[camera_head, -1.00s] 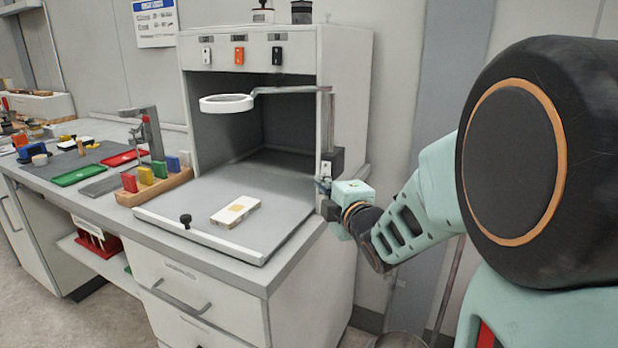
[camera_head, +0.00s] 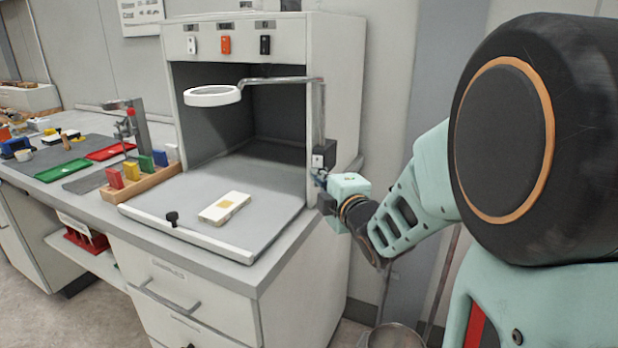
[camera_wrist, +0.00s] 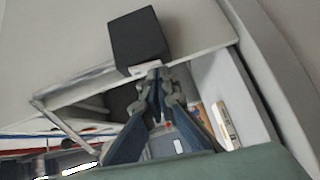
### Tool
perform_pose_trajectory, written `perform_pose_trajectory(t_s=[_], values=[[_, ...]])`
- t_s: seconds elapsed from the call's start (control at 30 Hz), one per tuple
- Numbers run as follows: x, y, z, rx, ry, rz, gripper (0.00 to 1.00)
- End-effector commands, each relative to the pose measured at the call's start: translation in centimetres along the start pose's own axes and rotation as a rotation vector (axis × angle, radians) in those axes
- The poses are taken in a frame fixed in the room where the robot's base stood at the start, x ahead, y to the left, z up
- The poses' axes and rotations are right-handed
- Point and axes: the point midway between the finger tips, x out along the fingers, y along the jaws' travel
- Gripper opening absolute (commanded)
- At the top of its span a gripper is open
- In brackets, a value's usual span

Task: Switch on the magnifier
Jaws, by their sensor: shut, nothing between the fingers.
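The magnifier (camera_head: 212,96) is a white ring lens on a grey arm that runs right to a vertical post at the cabinet's front right edge. A small black box (camera_head: 323,155) with a whitish patch on its front sits at the post's foot. A black box (camera_wrist: 138,40) also fills the upper middle of the wrist view, with a whitish piece at its lower edge. My gripper (camera_head: 320,180) is shut and empty just below the box. In the wrist view my fingertips (camera_wrist: 154,72) are close by the whitish piece; I cannot tell whether they touch it.
The cabinet front carries a white switch (camera_head: 192,45), an orange one (camera_head: 225,45) and a black one (camera_head: 265,45). A white block (camera_head: 224,208) lies on the grey tray (camera_head: 180,198). Coloured blocks stand in a wooden rack (camera_head: 150,184) at left. A bucket (camera_head: 392,337) stands on the floor.

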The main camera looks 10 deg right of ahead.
Motion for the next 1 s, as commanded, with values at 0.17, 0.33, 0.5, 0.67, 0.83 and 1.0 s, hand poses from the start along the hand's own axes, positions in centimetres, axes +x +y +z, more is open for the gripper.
perform_pose_trajectory(t_s=[0.17,0.33,0.5,0.67,0.83,1.0], values=[[0.3,-0.8,0.2,-0.027,0.001,0.027,0.00],[0.5,-0.9,0.5,-0.059,0.000,0.060,0.00],[0.8,-1.0,0.8,-0.086,-0.002,0.088,0.00],[0.8,-0.9,1.0,-0.089,-0.004,0.091,0.00],[0.9,-0.7,1.2,-0.087,-0.007,0.087,0.00],[0.9,-0.7,1.3,-0.085,-0.010,0.086,0.00]])
